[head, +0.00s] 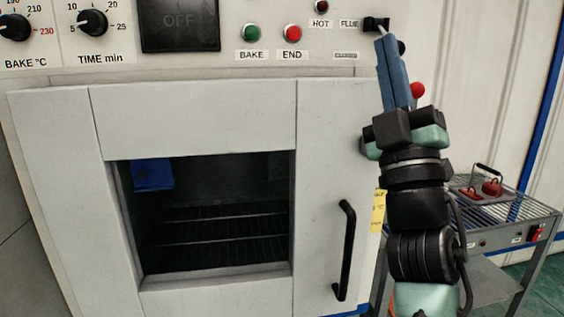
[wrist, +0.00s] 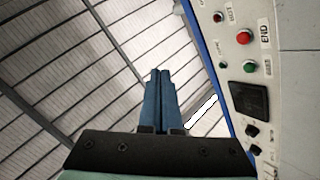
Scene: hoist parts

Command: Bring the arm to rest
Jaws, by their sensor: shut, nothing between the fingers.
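My gripper (head: 382,42) is raised in front of the right side of the oven, with its blue fingers pointing up. The fingertips appear just below the black FLUE switch (head: 375,24) in the head view; I cannot tell whether they touch it. In the wrist view my gripper (wrist: 160,73) shows its two blue fingers together, with nothing between them. My arm stands upright below it and hides part of the oven's right edge.
The oven door (head: 195,118) is closed, with a black handle (head: 344,250) left of my arm. Its panel has a green BAKE button (head: 251,33) and red END button (head: 292,33). A wire-topped cart (head: 500,206) with red parts stands at the right.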

